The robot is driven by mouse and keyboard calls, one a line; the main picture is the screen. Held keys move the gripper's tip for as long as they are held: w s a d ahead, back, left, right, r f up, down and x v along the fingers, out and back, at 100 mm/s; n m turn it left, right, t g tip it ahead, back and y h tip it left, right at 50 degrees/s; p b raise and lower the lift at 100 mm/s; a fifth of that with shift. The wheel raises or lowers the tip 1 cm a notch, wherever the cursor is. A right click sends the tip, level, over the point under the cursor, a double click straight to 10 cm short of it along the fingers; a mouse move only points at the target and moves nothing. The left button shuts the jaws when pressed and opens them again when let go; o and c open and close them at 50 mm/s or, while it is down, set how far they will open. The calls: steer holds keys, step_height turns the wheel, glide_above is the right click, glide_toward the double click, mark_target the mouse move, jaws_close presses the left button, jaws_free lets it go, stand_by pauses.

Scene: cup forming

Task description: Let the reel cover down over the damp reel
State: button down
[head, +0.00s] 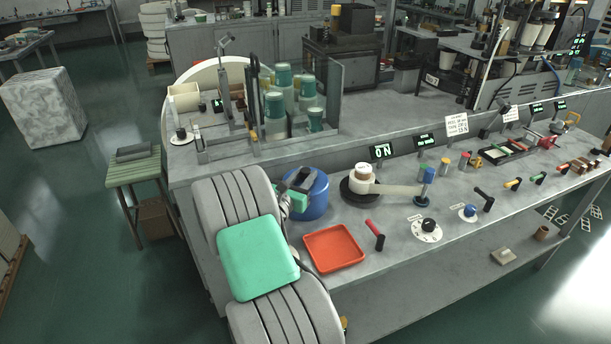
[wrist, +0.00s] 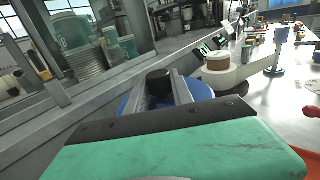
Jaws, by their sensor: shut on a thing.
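A blue round cover (head: 316,197) with a black knob on top is at the bench's left front part. My gripper (head: 299,181) is above it, its two grey fingers shut on the knob (wrist: 158,76) in the wrist view. My gripper's green housing hides much of the cover in the wrist view. I cannot tell whether the cover's lower edge touches the bench, or what is under it. A pale reel with a brown core (head: 364,173) sits uncovered on a black disc just right of the cover. It also shows in the wrist view (wrist: 220,72), with a pale strip running right from it.
A red tray (head: 334,248) lies in front of the cover. A red-and-black handle (head: 375,234) and a round dial (head: 427,230) stand to its right. A blue post (head: 428,184) is at the strip's far end.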

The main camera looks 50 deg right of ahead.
steer(key=c, duration=1)
jaws_free()
steer(key=shift+c, duration=0.2)
steer(key=shift+o, duration=0.4)
steer(key=o, duration=0.4)
step_height(320, 180, up, 8)
steer(key=p, duration=0.8)
